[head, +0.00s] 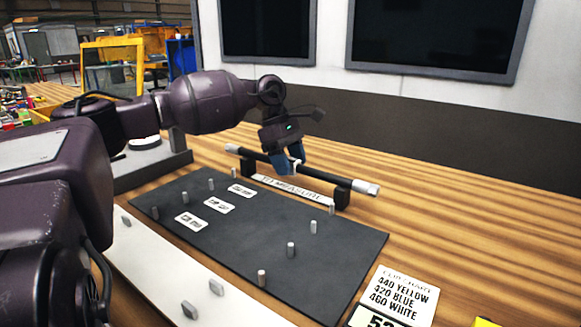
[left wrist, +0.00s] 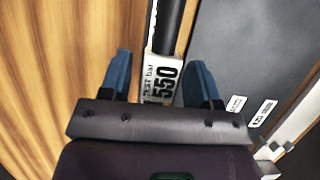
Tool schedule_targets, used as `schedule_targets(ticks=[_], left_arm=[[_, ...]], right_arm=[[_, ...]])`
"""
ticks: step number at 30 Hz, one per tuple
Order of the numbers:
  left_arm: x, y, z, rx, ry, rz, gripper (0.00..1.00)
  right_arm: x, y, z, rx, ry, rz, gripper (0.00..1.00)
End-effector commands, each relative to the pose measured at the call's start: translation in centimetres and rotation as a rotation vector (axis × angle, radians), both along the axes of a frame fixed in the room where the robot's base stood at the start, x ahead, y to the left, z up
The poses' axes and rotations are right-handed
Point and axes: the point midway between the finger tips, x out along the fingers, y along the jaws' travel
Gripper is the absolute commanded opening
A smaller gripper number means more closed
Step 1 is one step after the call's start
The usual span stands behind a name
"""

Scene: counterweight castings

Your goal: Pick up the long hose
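A long black hose (head: 325,176) with light grey ends lies level across two black supports behind the dark mat. My left gripper (head: 289,165) is over its middle, with blue fingers pointing down. A black length (left wrist: 172,28) runs on from that piece. Whether the fingers touch it cannot be told. The gripper hides part of the hose in the head view. My right gripper does not show.
The dark mat (head: 330,262) holds small cards and several short grey pegs. A white card (head: 404,295) lists colours. Bare wood is free at the right (head: 470,215).

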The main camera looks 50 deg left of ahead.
Motion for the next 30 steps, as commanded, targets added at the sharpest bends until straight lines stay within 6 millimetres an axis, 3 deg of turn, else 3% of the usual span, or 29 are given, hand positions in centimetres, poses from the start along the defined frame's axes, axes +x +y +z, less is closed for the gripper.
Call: schedule_targets(ticks=[1, 8, 16, 20, 30], left_arm=[[0.0, 0.0, 0.0, 0.0, 0.0, 0.0, 0.48], [0.0, 0.0, 0.0, 0.0, 0.001, 0.0, 0.13], [0.0, 0.0, 0.2, 0.0, -0.001, -0.001, 0.13], [0.0, 0.0, 1.3, 0.001, -0.004, 0.0, 0.13], [0.1, 0.0, 8.6, 0.002, -0.007, 0.001, 0.13]], right_arm=[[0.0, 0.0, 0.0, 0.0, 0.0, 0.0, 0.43], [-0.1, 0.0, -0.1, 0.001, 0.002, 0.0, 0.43], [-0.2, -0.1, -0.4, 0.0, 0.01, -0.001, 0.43], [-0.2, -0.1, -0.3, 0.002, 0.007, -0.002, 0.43], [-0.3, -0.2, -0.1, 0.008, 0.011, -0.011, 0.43]])
